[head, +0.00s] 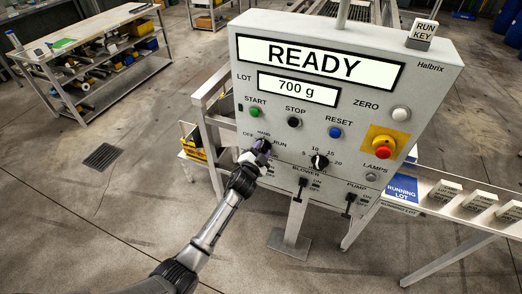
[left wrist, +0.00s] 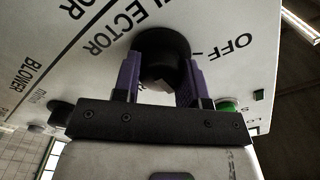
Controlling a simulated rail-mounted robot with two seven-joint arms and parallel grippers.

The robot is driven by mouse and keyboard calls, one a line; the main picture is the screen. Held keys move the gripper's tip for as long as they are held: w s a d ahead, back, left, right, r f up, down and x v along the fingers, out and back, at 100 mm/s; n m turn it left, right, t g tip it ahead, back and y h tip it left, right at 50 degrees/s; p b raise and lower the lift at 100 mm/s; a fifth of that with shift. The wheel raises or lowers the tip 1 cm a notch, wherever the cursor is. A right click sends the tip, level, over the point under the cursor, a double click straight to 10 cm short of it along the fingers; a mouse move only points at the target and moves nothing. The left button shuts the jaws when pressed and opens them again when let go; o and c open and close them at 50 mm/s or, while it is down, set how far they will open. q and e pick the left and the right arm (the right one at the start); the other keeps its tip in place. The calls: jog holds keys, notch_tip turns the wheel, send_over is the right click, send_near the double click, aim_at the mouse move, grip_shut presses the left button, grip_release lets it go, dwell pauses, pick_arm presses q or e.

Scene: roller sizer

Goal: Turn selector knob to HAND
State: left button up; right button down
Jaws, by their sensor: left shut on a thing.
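The selector knob (head: 264,143) is a black knob at the lower left of the grey control panel (head: 435,85), with OFF, HAND and RUN printed around it. My left gripper (head: 259,150) is at the knob and covers much of it. In the left wrist view the two purple fingers of the gripper (left wrist: 160,82) stand on either side of the round black knob (left wrist: 163,48), shut on it. The knob's pointer is hidden, so I cannot tell which mark it faces. My right gripper is not in view.
Near the knob are the green START button (head: 254,112), black STOP button (head: 294,122), black dial (head: 319,161) and BLOWER switch (head: 303,186). A red emergency button (head: 383,152) sits at right. A RUN KEY block (head: 423,33) stands on top.

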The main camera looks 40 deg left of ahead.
pick_arm(q)
jog(key=o, duration=0.9)
jog(key=shift+s, duration=0.1)
jog(key=shift+p+v, duration=0.45)
jog(key=shift+v, duration=6.35)
